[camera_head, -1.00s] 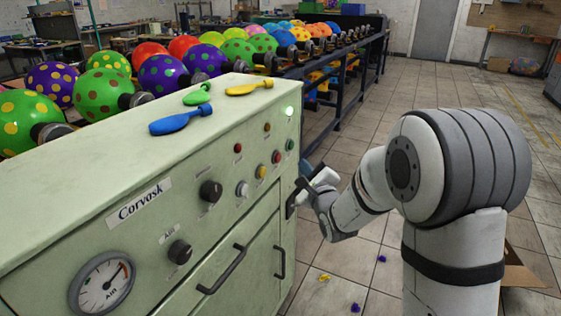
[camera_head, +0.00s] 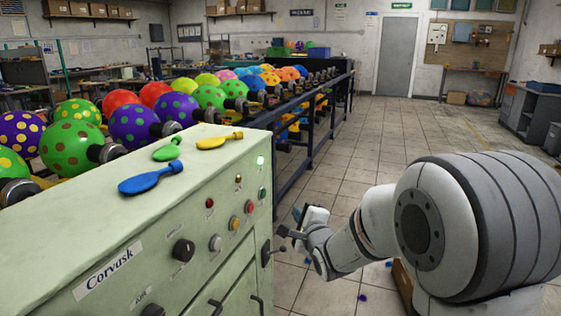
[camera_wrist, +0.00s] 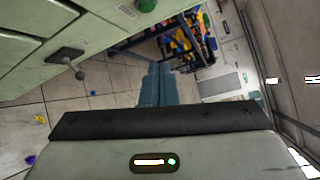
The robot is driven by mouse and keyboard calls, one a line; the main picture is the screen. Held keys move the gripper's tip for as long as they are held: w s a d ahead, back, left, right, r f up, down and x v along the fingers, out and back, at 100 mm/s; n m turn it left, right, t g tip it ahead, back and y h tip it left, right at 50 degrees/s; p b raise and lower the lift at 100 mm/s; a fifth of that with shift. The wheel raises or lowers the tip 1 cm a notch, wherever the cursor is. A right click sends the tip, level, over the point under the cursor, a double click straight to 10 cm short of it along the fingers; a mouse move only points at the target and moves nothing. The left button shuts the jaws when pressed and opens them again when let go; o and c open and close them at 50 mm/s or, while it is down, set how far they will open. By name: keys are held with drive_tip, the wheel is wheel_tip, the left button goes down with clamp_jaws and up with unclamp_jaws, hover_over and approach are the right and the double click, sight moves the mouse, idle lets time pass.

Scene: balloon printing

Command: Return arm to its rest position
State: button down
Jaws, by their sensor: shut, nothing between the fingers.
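My arm reaches in from the lower right in the head view, to the right of the pale green Corvask machine (camera_head: 110,225). My gripper (camera_head: 284,232) is beside the machine's right end, close to a dark lever (camera_head: 267,252) there; I cannot tell from this view whether they touch. In the wrist view the two blue-grey fingers of my gripper (camera_wrist: 158,80) lie together, shut and empty. There the lever (camera_wrist: 74,63) with its round knob is up and left, apart from the fingers.
Blue (camera_head: 150,180), green and yellow balloons lie flat on the machine's top. A rack (camera_head: 310,130) of inflated dotted balloons runs behind it. Open tiled floor (camera_head: 420,130) lies beyond my arm. An open cardboard box (camera_head: 403,285) is partly hidden by my arm.

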drive_tip(key=s+d+r+n+g+h+p, duration=0.3)
drive_tip(key=s+d+r+n+g+p, duration=0.15)
drive_tip(key=s+d+r, duration=0.2)
drive_tip(key=s+d+r+n+g+p, duration=0.2)
drive_tip(key=s+n+p, duration=0.1)
drive_tip(key=s, duration=0.5)
drive_tip(key=s+d+r+n+g+h+p, duration=0.1)
drive_tip(key=s+d+r+n+g+p, duration=0.1)
drive_tip(key=s+n, duration=0.4)
drive_tip(key=s+d+r+n+g+h+p, duration=0.1)
drive_tip(key=s+n+g+p, duration=0.3)
drive_tip(key=s, duration=0.7)
drive_tip(key=shift+s+d+r+n+p, duration=0.2)
drive_tip(key=shift+d+r+n+p, duration=0.25)
drive_tip(key=shift+d+r+p, duration=0.3)
